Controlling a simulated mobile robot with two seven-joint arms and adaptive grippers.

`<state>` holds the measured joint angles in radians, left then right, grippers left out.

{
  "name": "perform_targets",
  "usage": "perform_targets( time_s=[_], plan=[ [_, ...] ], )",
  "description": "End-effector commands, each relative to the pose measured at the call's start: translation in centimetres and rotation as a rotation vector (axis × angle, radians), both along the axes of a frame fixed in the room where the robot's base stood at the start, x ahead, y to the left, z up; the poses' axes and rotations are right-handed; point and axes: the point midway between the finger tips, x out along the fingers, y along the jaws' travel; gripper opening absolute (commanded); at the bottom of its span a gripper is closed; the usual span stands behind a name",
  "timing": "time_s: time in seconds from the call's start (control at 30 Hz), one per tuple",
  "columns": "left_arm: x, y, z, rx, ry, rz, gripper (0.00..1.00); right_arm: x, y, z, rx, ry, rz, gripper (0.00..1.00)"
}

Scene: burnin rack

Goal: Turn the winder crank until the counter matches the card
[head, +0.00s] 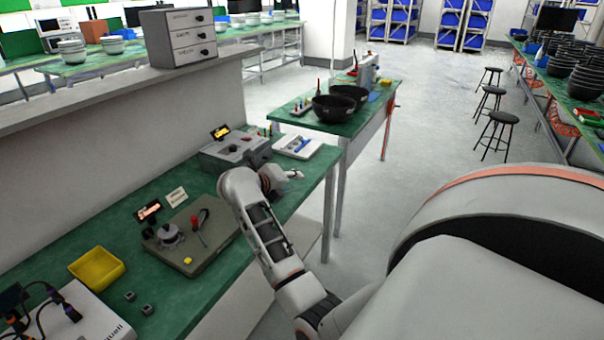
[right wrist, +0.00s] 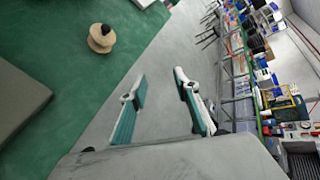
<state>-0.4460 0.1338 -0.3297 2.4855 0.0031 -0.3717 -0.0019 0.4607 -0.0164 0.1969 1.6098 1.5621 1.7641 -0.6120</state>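The winder (head: 215,238) is a grey-green base plate on the green bench in the head view. It carries a metal spool hub (head: 168,236), a crank with a red handle (head: 196,222) and a yellow button (head: 187,261). The counter (head: 148,211) is a small lit display behind it; its digits are too small to read. A pale card (head: 176,197) stands beside the counter, its writing unreadable. My right gripper (head: 293,174) is beyond and right of the winder, near the bench edge, apart from the crank. In the right wrist view its fingers (right wrist: 160,88) are spread and empty. My left gripper is out of view.
A yellow bin (head: 97,268) and small dark blocks are left of the winder. A grey machine (head: 236,150) and white tray (head: 297,146) stand farther back. The right wrist view shows a beige knob-like piece (right wrist: 101,40) on the bench. Open floor lies right of the bench.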

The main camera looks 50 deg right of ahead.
Motion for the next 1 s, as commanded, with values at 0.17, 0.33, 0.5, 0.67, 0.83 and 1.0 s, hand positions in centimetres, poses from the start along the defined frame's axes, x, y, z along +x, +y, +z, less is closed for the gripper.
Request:
perform_targets(
  time_s=[0.17,0.33,0.5,0.67,0.83,1.0],
  plan=[
    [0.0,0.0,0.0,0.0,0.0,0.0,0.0,-0.3,-0.4,0.4,-0.044,0.01,0.005,0.31],
    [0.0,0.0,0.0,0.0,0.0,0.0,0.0,-0.4,-0.5,0.5,-0.054,0.012,0.006,0.31],
    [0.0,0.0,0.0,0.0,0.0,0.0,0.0,-0.4,-0.5,0.5,-0.053,0.011,0.006,0.31],
    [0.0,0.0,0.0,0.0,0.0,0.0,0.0,-0.4,-0.5,0.5,-0.052,0.012,0.006,0.31],
    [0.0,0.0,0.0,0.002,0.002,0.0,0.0,-0.4,-0.5,0.6,-0.057,0.012,0.007,0.31],
    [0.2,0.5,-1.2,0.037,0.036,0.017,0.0,-0.9,-1.6,3.3,-0.222,0.028,0.046,0.31]
  ],
)
